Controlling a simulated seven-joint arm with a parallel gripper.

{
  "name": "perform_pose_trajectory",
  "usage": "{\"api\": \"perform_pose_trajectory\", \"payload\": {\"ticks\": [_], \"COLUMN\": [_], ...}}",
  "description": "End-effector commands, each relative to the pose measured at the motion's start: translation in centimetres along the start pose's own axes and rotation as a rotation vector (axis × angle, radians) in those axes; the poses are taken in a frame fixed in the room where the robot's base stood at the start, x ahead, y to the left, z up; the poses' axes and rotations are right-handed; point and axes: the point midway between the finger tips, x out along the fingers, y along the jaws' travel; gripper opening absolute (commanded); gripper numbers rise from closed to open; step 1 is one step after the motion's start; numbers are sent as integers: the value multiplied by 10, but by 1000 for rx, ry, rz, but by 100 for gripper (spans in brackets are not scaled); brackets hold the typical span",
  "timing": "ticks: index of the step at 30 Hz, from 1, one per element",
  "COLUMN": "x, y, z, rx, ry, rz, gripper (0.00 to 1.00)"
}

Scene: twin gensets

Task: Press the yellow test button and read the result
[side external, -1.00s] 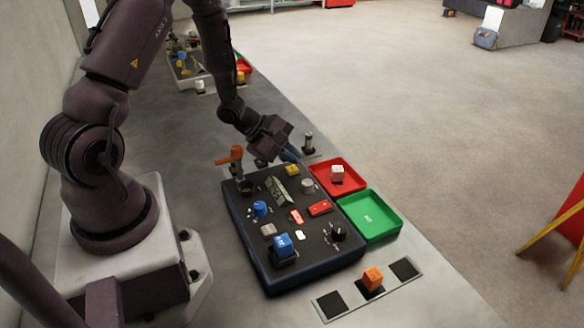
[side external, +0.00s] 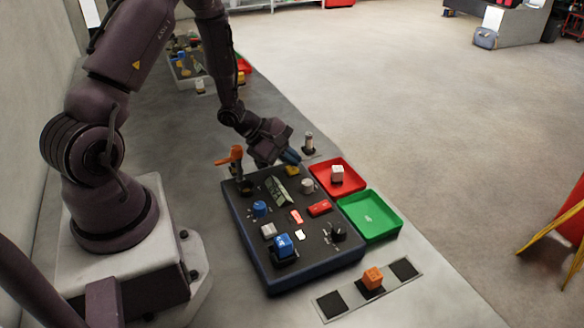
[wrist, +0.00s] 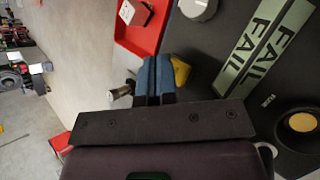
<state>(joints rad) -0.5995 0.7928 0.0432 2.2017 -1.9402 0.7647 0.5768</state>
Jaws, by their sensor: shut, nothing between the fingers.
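The yellow test button (side external: 292,171) sits at the far end of the dark panel (side external: 318,262). In the wrist view the button (wrist: 181,70) shows partly behind my fingers. My gripper (side external: 291,157) has its blue fingers closed together with nothing between them, right by the button. It also shows in the wrist view (wrist: 153,68). I cannot tell whether the fingertips touch the button. A green display (side external: 277,190) stands on the panel. In the wrist view the display (wrist: 262,45) has two strips, and both read FAIL.
A red tray (side external: 352,187) with a white cube (side external: 337,173) and an empty green tray (side external: 388,232) lie right of the panel. An orange-handled lever (side external: 236,160) and a metal post (side external: 308,144) stand near my gripper. Several knobs and blocks occupy the panel.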

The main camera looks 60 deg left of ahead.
Motion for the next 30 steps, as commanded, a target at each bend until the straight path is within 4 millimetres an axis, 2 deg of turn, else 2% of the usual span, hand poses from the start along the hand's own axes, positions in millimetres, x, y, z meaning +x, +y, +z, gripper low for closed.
{"api": "perform_pose_trajectory", "payload": {"ticks": [30], "x": [6], "y": [-4], "z": [-5], "rx": [0], "ry": [1], "rz": [-1], "gripper": [0]}}
